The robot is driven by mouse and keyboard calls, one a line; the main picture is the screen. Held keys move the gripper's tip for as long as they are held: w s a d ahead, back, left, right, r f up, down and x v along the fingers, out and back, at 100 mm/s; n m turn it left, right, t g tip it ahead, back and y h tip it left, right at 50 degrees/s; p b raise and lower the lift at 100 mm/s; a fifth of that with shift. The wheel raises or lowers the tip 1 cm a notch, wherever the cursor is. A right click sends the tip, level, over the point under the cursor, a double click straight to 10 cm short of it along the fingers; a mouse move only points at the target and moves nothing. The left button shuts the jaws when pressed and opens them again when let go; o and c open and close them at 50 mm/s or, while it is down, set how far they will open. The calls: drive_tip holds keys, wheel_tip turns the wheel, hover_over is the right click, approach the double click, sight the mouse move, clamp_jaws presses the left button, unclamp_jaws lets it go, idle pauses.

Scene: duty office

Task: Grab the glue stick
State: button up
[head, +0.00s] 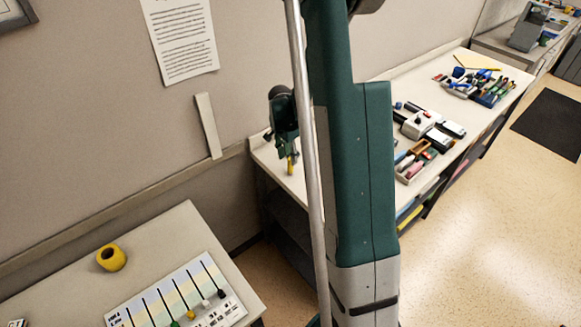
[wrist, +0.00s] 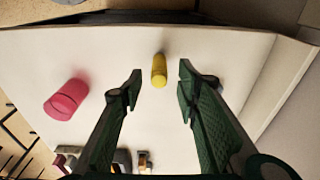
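A small yellow cylinder (wrist: 159,70), which looks like the glue stick, stands on the pale table top in the wrist view. My gripper (wrist: 160,76) is open, with one green finger on each side of the line to the cylinder. The cylinder shows in the gap near the fingertips, and I see no contact. In the head view a yellow piece (head: 291,165) shows just under my gripper, at the near end of the long table; the fingers there are too small to read.
A pink cylinder (wrist: 66,99) lies left of the fingers in the wrist view. A dark round thing (wrist: 212,82) is partly hidden behind the right finger. Farther along the long table are boxes and office items (head: 424,130). A yellow tape roll (head: 111,257) is on the other table.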

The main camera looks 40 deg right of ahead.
sight(290, 166)
drive_tip(key=shift+d+f+p, duration=0.2)
drive_tip(key=shift+f+p, duration=0.05)
drive_tip(key=shift+f, duration=0.9)
drive_tip(key=shift+d+f+p, duration=0.15)
drive_tip(key=shift+f+p, duration=0.05)
drive_tip(key=shift+f, duration=0.95)
drive_tip(key=c, duration=0.9)
